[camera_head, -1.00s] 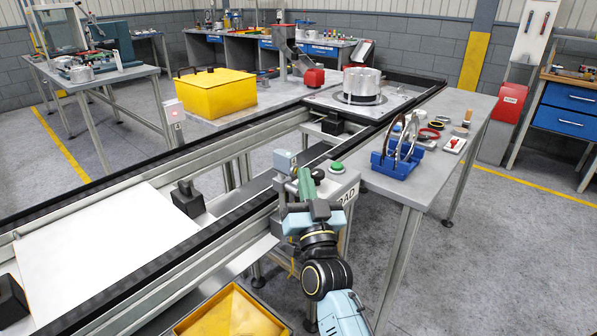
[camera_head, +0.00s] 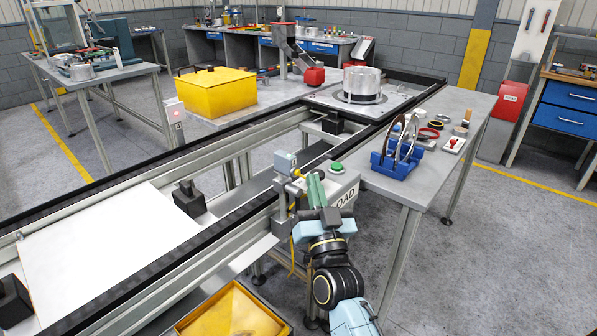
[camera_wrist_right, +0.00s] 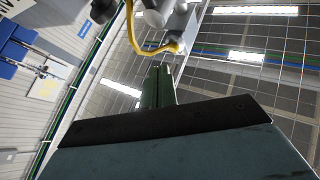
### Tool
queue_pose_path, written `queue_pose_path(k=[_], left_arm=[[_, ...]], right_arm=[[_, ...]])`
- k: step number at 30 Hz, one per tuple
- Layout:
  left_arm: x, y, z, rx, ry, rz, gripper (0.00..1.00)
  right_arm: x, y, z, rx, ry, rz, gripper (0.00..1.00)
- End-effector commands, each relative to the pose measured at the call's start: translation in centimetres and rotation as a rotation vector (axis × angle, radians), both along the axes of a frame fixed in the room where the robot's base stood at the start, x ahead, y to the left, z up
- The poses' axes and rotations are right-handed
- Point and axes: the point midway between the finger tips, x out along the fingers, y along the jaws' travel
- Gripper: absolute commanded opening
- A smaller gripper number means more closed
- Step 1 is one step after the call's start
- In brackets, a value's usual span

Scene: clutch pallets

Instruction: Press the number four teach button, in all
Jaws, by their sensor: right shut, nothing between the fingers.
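The sensor (camera_head: 285,162) is a small blue-grey box on a post at the near conveyor rail, with a yellow plug and cable (camera_head: 297,172). The yellow cable also shows in the right wrist view (camera_wrist_right: 150,48). I cannot make out a teach button or number on the sensor. A white box (camera_head: 174,118) at the far rail has a red light and what looks like a 4. My right gripper (camera_head: 315,176) is shut and empty, just right of the sensor post. Its green fingers show in the wrist view (camera_wrist_right: 158,82), apart from the cable. My left gripper is not in view.
A LOAD box (camera_head: 345,186) with a green button (camera_head: 336,167) stands just right of the fingers. A blue rack (camera_head: 397,165) holding rings sits on the side table. A yellow bin (camera_head: 232,314) is below. A white plate (camera_head: 100,240) lies between the rails.

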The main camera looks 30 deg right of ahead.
Motion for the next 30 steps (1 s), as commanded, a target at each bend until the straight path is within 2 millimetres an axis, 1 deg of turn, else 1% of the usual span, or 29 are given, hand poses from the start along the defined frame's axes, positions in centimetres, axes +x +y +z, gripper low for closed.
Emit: queue_pose_path(k=[3,12,16,30], left_arm=[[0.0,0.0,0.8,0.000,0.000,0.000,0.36],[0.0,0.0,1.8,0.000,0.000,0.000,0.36],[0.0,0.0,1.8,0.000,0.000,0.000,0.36],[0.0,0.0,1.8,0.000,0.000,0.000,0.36]], right_arm=[[-1.2,-0.5,0.2,-0.002,0.001,-0.001,0.00],[-3.7,-1.5,0.1,-0.001,0.000,0.000,0.00],[-4.0,-1.7,0.1,0.000,-0.002,0.000,0.00],[-4.0,-1.6,0.1,0.000,-0.001,0.000,0.00]])
